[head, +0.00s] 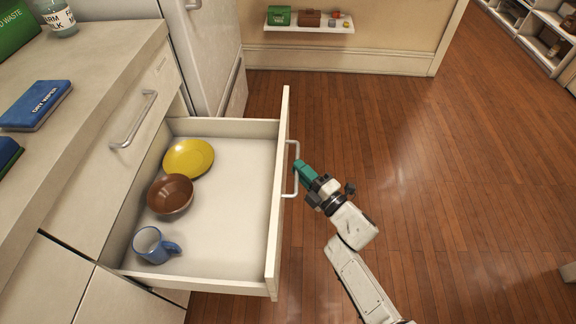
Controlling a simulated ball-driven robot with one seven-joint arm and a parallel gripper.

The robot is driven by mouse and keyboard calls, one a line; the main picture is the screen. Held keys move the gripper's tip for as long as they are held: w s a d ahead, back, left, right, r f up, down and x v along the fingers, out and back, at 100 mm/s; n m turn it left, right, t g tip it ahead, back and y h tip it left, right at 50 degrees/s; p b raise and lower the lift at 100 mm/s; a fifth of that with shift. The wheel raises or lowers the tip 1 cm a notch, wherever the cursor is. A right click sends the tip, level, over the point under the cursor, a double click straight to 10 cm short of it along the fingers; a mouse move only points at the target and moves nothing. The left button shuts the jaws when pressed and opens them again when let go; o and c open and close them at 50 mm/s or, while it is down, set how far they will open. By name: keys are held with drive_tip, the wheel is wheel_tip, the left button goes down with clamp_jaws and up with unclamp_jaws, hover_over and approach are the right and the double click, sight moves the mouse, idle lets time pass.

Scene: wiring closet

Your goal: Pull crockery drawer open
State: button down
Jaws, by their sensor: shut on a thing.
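The crockery drawer (236,225) stands far out from the counter on the left. Its white front panel (279,190) faces right and carries a metal bar handle (292,150). Inside lie a yellow plate (188,158) at the back, a brown bowl (170,195) in the middle and a blue mug (153,245) nearer me, all along the left side. My gripper (300,172), with green fingers, is at the handle and shut on it. The exact finger contact is too small to see well.
Another closed drawer with a handle (134,120) is in the counter (95,65) on the left. A blue dry wiper pack (37,105) lies on the counter. A wall shelf (309,26) holds small items at the back. The wooden floor (450,170) on the right is clear.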

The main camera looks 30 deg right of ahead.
drive_tip(key=shift+s+d, duration=0.25)
drive_tip(key=c, duration=1.2)
unclamp_jaws()
drive_tip(key=shift+o, duration=0.2)
drive_tip(key=s+d+f, duration=0.1)
drive_tip(key=s, duration=0.9)
drive_tip(key=shift+s+d+f, duration=0.25)
drive_tip(key=shift+d, duration=0.05)
